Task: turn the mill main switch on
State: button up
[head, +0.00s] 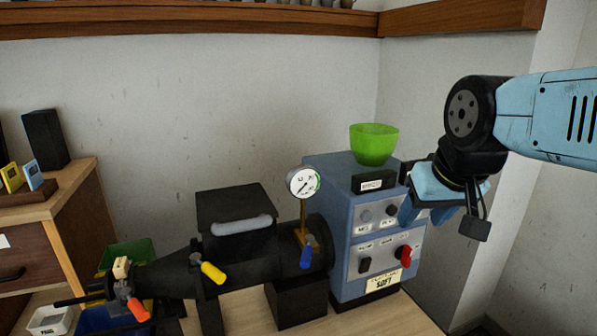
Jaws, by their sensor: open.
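The mill (340,200) is a blue box on the wooden bench, with control panels on its front. On the lower panel are a black switch (365,265) and a red switch (402,253). The upper panel has small round controls (365,215), partly covered on the right by my gripper. The labels are too small to read, so I cannot tell which control is the main switch. My gripper (427,213) has light blue fingers, is open and empty, and hangs in front of the upper right of the panel, above the red switch. I cannot tell whether it touches the panel.
A green bowl (374,145) sits on top of the mill. A black machine body (270,250) with a pressure gauge (303,182) and coloured levers joins its left side. A wooden cabinet (50,230) and a white bin (50,320) are at left. Walls close in behind and right.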

aim_at(404, 252)
jog(key=z, duration=0.5)
jog(key=k, duration=1.35)
jog(key=u, duration=0.5)
jog(key=i, duration=1)
jog(key=z, duration=0.1)
